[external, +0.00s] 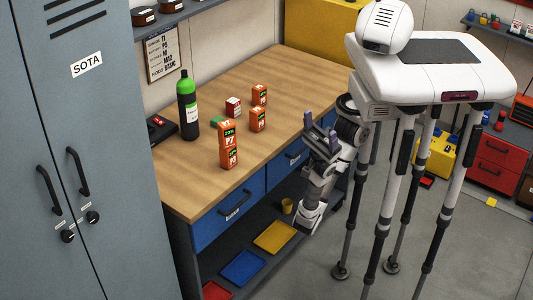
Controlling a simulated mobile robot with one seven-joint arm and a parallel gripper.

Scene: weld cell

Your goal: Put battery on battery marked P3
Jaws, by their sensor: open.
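Several orange batteries stand on the wooden workbench (190,185). One marked P7 (227,134) shows directly above a lower battery (228,158), whose mark looks like P3; I cannot tell for sure whether P7 rests on it or stands behind it. Two more orange batteries, a far one (259,93) and a nearer one (257,120), stand to the right, their marks too small to read surely. My gripper (320,129), with purple fingers, is open and empty at the bench's right front edge, apart from all batteries.
A dark bottle with a green label (187,105), a red and white box (233,107) and a black device (160,129) stand on the bench. A grey locker (75,150) is at left. Blue drawers (240,205) are below. The bench's near left part is clear.

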